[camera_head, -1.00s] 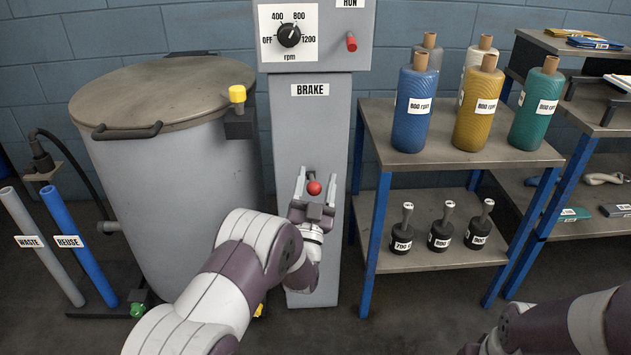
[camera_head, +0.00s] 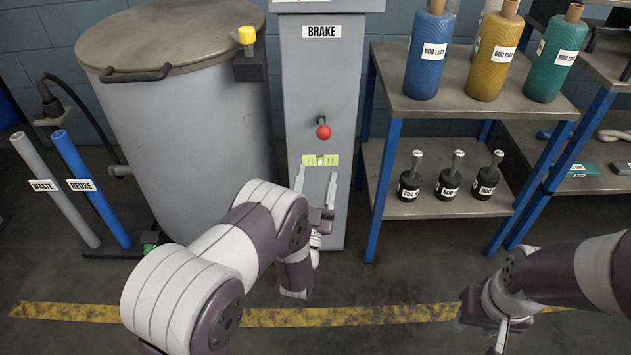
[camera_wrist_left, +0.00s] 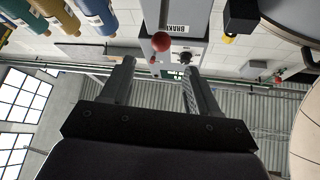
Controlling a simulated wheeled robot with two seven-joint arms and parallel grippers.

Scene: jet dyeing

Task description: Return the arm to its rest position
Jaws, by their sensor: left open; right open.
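My left gripper (camera_head: 315,182) is open and empty in front of the grey brake column (camera_head: 325,75). Its fingers point up, below the red ball knob (camera_head: 323,132) of the brake lever, and do not touch it. In the left wrist view the knob (camera_wrist_left: 161,41) shows beyond and between the two open fingers (camera_wrist_left: 158,68). A yellow-green marked strip (camera_head: 320,160) shows on the column under the knob. My right gripper (camera_head: 497,335) hangs low at the bottom right, empty and away from the furniture; its fingers are partly cut off by the picture's edge.
A large grey lidded drum (camera_head: 195,130) stands left of the column, with waste and reuse pipes (camera_head: 90,190) beside it. A blue-legged shelf (camera_head: 450,105) with yarn cones and black weights is at right. The floor (camera_head: 400,280) in front is clear.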

